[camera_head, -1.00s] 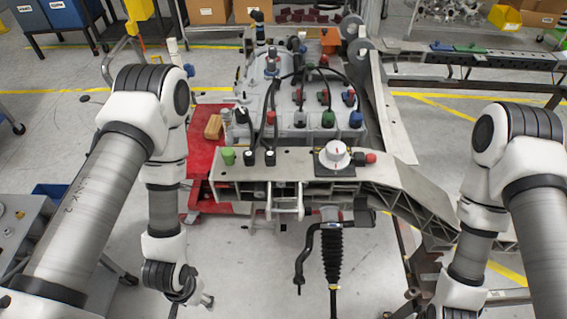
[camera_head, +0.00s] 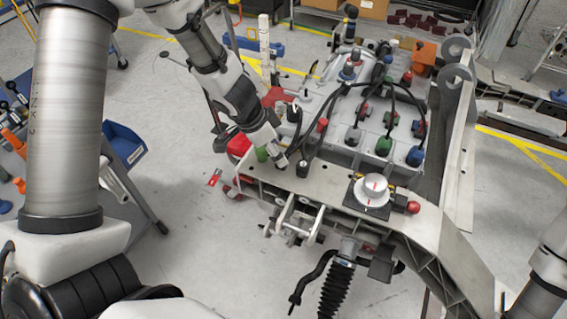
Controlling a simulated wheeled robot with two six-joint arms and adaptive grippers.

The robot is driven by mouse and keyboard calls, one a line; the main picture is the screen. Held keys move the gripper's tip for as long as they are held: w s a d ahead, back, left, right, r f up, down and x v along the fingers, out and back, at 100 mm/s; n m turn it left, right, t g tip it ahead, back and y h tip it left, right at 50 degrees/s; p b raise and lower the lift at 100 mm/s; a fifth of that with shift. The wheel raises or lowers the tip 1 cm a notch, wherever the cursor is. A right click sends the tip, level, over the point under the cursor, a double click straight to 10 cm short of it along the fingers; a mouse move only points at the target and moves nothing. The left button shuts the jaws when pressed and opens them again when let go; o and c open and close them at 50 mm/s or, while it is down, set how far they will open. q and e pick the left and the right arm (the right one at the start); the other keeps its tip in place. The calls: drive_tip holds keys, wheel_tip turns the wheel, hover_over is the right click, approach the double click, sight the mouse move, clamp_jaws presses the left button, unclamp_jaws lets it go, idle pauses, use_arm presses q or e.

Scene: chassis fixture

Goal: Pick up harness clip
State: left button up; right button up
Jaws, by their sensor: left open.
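A wire harness with black cables (camera_head: 398,87) lies on the grey chassis fixture, with red, green, blue and black ends. At the fixture's near left corner are a small green cap (camera_head: 261,154) and a black cap (camera_head: 303,168). I cannot tell for sure which part is the harness clip. My left gripper (camera_head: 279,156) reaches down from the upper left to this corner, open, between the two caps. It hides what is directly under it, and contact is unclear. Only part of my right arm shows at the right edge; its gripper is out of view.
A white dial (camera_head: 371,190) with a red knob (camera_head: 413,207) stands on the fixture's front plate (camera_head: 330,183). A black strut (camera_head: 335,290) hangs below it. The floor between cart and fixture is clear.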

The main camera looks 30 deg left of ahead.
use_arm(q)
drive_tip(key=b+x, duration=0.3)
drive_tip(key=x, duration=0.1)
drive_tip(key=shift+w+f, duration=0.2)
drive_tip(key=shift+f, duration=0.2)
drive_tip(key=shift+r, duration=0.25)
drive_tip(key=shift+s, duration=0.15)
drive_tip(key=c, duration=0.9)
drive_tip(key=shift+r, duration=0.1)
